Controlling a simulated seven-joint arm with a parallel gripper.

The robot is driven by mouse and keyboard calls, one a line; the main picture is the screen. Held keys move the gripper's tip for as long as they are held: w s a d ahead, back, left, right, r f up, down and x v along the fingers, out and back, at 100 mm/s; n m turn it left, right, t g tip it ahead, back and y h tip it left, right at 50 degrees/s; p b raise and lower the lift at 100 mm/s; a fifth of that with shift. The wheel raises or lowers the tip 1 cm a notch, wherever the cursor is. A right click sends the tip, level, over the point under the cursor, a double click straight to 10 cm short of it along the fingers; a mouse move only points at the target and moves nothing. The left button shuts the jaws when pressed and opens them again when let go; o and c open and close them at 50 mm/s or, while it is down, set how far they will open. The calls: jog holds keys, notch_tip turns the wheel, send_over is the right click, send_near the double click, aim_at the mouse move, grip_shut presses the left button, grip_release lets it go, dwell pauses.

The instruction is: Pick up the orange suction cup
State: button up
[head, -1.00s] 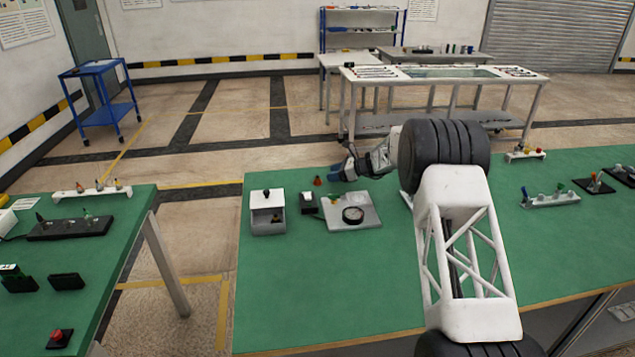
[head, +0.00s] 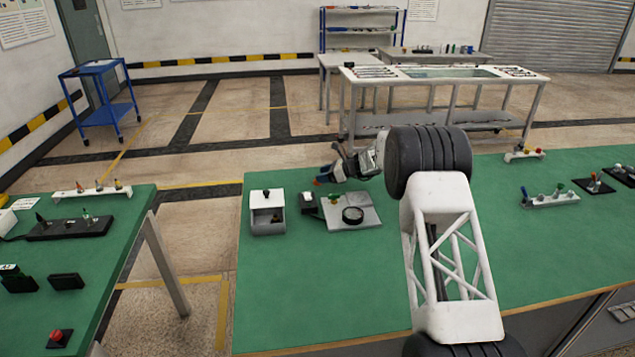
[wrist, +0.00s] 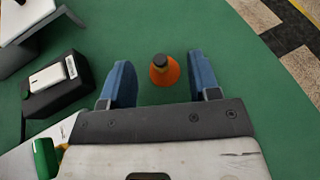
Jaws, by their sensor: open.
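The orange suction cup (wrist: 164,72) stands on the green table in the wrist view, a cone with a dark top. It lies between the two blue fingers of my gripper (wrist: 163,80), with green showing on both sides, so neither finger appears to touch it. My gripper is open and empty. In the head view my gripper (head: 325,176) is at the far edge of the table, and the cup is mostly hidden behind its fingers, with only a bit of orange showing.
A black block with a white top (wrist: 52,77) lies left of my gripper in the wrist view. In the head view a white box (head: 267,217) and a grey plate with a round dial (head: 366,222) stand nearby. The table's front area (head: 320,285) is clear.

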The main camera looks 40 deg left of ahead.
jog(key=shift+x, duration=1)
jog(key=c, duration=1)
